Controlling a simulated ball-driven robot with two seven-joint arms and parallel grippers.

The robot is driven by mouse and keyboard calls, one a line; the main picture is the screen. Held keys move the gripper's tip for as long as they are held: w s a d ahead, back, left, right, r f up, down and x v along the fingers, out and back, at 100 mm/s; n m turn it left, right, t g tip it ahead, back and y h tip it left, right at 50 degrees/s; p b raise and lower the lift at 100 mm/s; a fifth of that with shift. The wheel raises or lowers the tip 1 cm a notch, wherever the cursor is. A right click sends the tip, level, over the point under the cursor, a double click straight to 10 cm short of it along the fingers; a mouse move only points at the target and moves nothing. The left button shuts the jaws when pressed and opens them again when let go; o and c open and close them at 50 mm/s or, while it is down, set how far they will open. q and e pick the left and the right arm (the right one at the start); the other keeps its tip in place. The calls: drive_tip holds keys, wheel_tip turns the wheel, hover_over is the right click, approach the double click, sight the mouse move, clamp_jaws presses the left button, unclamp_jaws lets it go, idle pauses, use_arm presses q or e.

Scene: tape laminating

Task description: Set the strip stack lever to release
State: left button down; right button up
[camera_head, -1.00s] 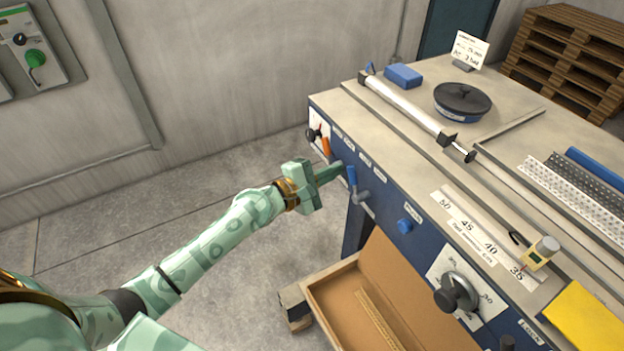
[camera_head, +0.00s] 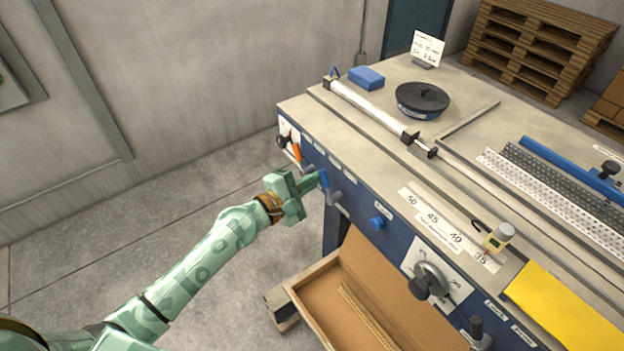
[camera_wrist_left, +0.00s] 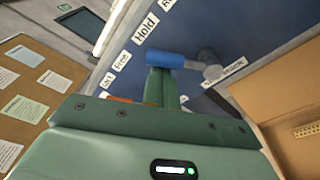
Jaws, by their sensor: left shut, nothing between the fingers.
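A lever with a blue handle (camera_head: 324,180) sticks out from the blue front panel of the bench, its handle pointing up from a grey pivot. In the left wrist view the blue handle (camera_wrist_left: 178,60) lies just beyond my fingertips, near printed labels, one reading "Hold" and one "Free". My left gripper (camera_head: 312,181) is shut and empty, its tips at the left side of the handle. In the left wrist view the shut fingers (camera_wrist_left: 161,84) overlap the handle's lower edge; whether they touch it is hard to tell. My right gripper is not in view.
An orange lever (camera_head: 296,152) is on the panel farther left. A blue knob (camera_head: 377,223) and a dark dial (camera_head: 430,282) are to the right. An open cardboard box (camera_head: 318,292) stands below the panel. Free floor lies left of the bench.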

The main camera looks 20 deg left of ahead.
use_arm(q)
drive_tip(key=shift+s+d+r+m, duration=0.15)
drive_tip(key=shift+r+m, duration=0.1)
drive_tip(key=shift+m, duration=0.35)
drive_tip(key=m, duration=0.1)
drive_tip(key=d+m, duration=0.1)
drive_tip(key=s+r+m, duration=0.1)
drive_tip(key=m, duration=0.1)
drive_tip(key=shift+s+d+r+t, duration=0.1)
drive_tip(key=shift+d+t, duration=0.15)
drive_tip(key=shift+t, duration=0.15)
drive_tip(key=m, duration=0.1)
drive_tip(key=s+d+m, duration=0.1)
drive_tip(key=m, duration=0.1)
drive_tip(key=shift+d+r+m, duration=0.15)
drive_tip(key=shift+d+m, duration=0.05)
drive_tip(key=shift+m, duration=0.1)
drive_tip(key=shift+s+d+m+t+h+p, duration=0.2)
drive_tip(key=shift+s+d+m, duration=0.1)
drive_tip(key=shift+m, duration=0.5)
drive_tip(key=shift+s+d+m+t+h+p, duration=0.1)
drive_tip(key=shift+s+d+m+h, duration=0.15)
drive_tip(key=shift+m, duration=0.55)
drive_tip(key=shift+d, duration=0.1)
